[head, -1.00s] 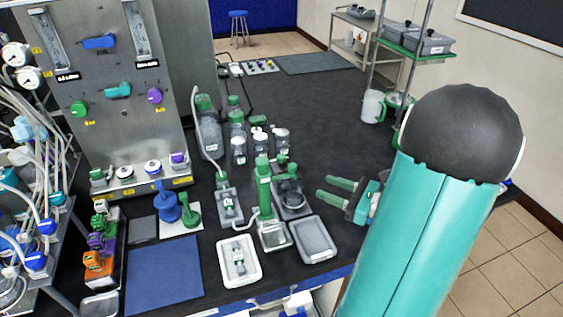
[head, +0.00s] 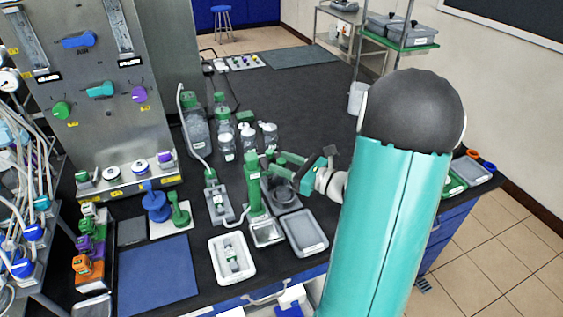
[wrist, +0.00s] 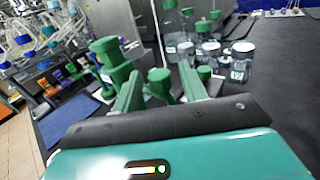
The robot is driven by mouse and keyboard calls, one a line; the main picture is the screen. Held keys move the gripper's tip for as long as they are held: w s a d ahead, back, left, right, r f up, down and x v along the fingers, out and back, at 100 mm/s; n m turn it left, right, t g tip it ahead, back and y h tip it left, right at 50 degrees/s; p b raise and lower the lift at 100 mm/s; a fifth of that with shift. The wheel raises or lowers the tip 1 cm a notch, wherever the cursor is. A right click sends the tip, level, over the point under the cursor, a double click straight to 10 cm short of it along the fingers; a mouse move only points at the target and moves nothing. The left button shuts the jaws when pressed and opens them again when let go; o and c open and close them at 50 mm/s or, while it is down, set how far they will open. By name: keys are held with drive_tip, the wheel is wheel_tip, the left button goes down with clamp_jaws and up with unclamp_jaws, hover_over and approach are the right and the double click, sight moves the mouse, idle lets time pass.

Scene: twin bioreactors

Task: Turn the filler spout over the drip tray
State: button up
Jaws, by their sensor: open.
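The filler is a green upright column (head: 253,188) on the bench, and it also shows left of my fingers in the wrist view (wrist: 112,65). A pale curved tube by its lower left side may be the spout; I cannot tell for sure. A small metal tray (head: 267,233), perhaps the drip tray, sits at the column's foot. My gripper (head: 278,160) is open, just right of the column's upper part. In the wrist view my two green fingers (wrist: 160,78) are apart, with a green knob (wrist: 160,80) seen between them. Contact is not visible.
A larger grey tray (head: 304,233) and a white tray (head: 232,258) flank the small tray. Bottles with green caps (head: 195,130) and white-lidded jars (head: 247,137) stand behind. A metal control panel (head: 95,85) rises at left.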

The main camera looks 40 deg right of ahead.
drive_tip(key=shift+w+a, duration=0.2)
drive_tip(key=shift+w, duration=0.3)
clamp_jaws()
